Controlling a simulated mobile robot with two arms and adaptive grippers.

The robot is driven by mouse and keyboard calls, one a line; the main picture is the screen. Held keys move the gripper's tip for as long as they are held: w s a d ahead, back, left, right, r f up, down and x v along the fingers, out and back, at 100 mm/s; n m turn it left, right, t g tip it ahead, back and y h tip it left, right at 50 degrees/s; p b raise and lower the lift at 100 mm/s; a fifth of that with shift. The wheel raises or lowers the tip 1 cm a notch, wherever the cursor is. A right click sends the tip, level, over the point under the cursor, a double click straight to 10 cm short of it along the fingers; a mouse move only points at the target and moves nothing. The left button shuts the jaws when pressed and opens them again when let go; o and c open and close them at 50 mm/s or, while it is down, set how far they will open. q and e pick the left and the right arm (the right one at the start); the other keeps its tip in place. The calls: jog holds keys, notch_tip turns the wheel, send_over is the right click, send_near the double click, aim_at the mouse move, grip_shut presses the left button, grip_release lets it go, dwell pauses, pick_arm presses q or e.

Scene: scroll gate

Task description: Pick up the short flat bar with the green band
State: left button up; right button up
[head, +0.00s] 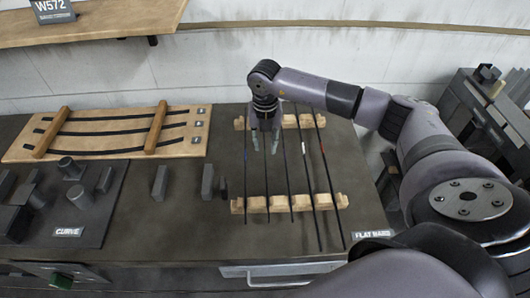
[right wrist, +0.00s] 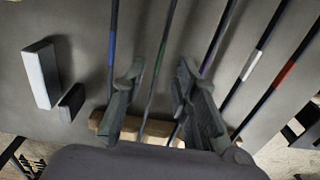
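The green-banded flat bar (right wrist: 160,58) is the second bar from the left on the wooden rests; its lower part shows below my gripper in the head view (head: 267,178). My right gripper (head: 265,143) points down over the far part of this bar. In the right wrist view its two fingers (right wrist: 160,72) are apart, one on each side of the bar, with no visible contact. The exact height above the bar is hard to tell. The far part of the bar is hidden by the gripper. My left gripper is not in view.
A blue-banded bar (right wrist: 112,50) lies left of it; purple-banded (right wrist: 207,68), white-banded (right wrist: 251,65) and red-banded (right wrist: 285,73) bars lie right. The near wooden rest (head: 278,203) supports them. Dark blocks (head: 207,182) stand left. A curved-strip board (head: 95,150) lies far left.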

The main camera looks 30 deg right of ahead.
notch_tip(320, 180, down, 4)
jog(key=shift+r+p, duration=0.25)
jog(key=shift+p, duration=0.2)
grip_shut()
dwell(0.4)
